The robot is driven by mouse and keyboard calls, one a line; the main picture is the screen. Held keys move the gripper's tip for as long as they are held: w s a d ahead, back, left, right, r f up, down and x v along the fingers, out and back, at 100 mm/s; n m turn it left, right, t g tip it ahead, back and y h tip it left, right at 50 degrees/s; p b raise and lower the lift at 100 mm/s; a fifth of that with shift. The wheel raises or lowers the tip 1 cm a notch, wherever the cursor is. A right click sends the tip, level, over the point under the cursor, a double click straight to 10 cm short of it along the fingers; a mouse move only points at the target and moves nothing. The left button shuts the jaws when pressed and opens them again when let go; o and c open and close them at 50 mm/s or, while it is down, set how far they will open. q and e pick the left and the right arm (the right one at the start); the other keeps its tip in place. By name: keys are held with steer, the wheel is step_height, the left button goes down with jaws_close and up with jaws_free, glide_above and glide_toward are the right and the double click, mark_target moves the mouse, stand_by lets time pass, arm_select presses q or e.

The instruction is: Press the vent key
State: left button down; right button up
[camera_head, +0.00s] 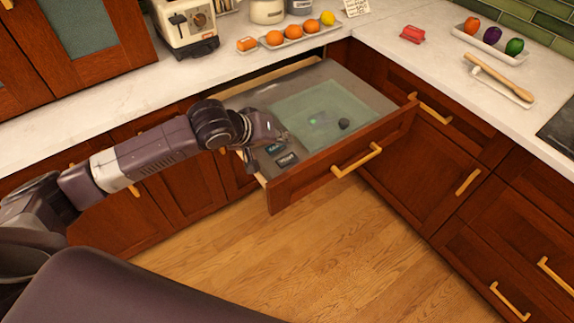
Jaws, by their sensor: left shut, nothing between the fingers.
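An open drawer unit (363,85) with a wooden front sticks out below the counter corner. A greenish glass-like panel lies in its top, with a small green light (313,121) and a dark round knob (344,124). Two small dark keys with pale lettering, one key (274,148) and a nearer key (287,159), sit at the front left corner. The lettering is too small to tell which is the vent key. My left gripper (270,132) is shut and empty, over the drawer's left side close to the keys. I cannot tell whether it touches anything. My right gripper is out of view.
The drawer's raised wooden front (340,160) with a yellow handle (357,160) borders the keys. On the counter behind are a toaster-like appliance (186,22) and a tray of oranges (292,36). The floor ahead is clear.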

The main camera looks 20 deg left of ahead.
mark_target(293, 153)
arm_select(q)
step_height(293, 153, down, 3)
steer(key=shift+f+b, duration=0.2)
steer(key=shift+b, duration=0.8)
steer(key=shift+f, duration=0.55)
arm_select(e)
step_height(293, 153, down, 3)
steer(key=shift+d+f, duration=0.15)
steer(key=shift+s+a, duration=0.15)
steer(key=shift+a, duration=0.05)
arm_select(q)
steer(key=shift+f, duration=0.1)
steer(key=shift+f, duration=0.3)
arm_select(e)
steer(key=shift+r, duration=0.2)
